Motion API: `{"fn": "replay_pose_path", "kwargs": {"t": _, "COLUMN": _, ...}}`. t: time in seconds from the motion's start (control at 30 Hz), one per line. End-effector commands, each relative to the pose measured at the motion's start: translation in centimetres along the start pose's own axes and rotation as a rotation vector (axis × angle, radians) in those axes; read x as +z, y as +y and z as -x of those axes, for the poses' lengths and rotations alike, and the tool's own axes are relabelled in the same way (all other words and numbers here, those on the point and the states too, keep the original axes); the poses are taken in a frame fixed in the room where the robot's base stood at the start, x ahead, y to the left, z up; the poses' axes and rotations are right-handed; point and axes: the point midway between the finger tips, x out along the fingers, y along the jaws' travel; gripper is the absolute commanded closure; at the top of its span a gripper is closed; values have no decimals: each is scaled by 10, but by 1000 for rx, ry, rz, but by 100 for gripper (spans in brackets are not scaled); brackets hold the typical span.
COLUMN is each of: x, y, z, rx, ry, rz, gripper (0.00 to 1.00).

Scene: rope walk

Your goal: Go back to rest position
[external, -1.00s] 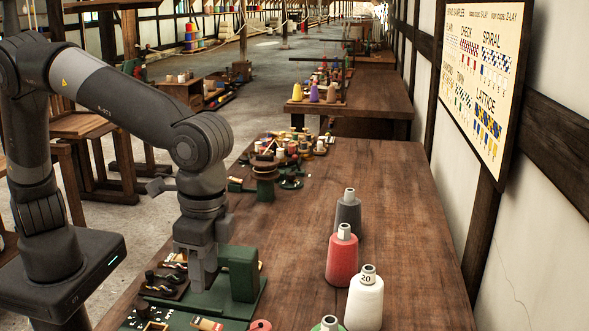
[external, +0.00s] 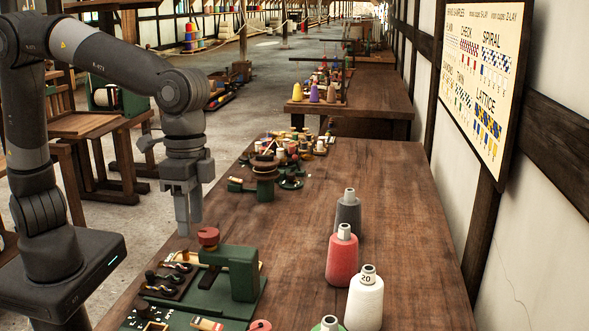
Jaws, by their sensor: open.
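My gripper (external: 188,226) points downward in the external view, at the left edge of the wooden workbench (external: 300,235). Its two fingers are open with nothing between them. It hangs behind and a little left of a green bench device (external: 232,272) that has a reddish-brown round knob (external: 208,237) on it. The gripper is apart from the knob. My arm is bent, with its elbow high and its forearm reaching right.
Thread cones in grey (external: 348,213), red (external: 341,258) and white (external: 364,300) stand on the bench's right side. Small spools (external: 285,150) crowd the far end. Hooks on a dark board (external: 170,278) lie at the front left. The bench's middle is clear.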

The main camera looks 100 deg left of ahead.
Motion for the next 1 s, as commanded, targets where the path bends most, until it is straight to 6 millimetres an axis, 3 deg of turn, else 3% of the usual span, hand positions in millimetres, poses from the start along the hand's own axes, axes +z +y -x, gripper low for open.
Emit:
{"fn": "replay_pose_path", "kwargs": {"t": 0.2, "x": 50, "y": -43, "z": 31, "rx": 47, "ry": 90, "rz": 1, "gripper": 58}}
{"fn": "replay_pose_path", "kwargs": {"t": 0.5, "x": 126, "y": -86, "z": 51, "rx": 51, "ry": 233, "rz": -14, "gripper": 58}}
{"fn": "replay_pose_path", "kwargs": {"t": 0.8, "x": 201, "y": -116, "z": 45, "rx": -13, "ry": 385, "rz": -35, "gripper": 58}}
{"fn": "replay_pose_path", "kwargs": {"t": 1.0, "x": 233, "y": -127, "z": 33, "rx": -69, "ry": 454, "rz": -44, "gripper": 58}}
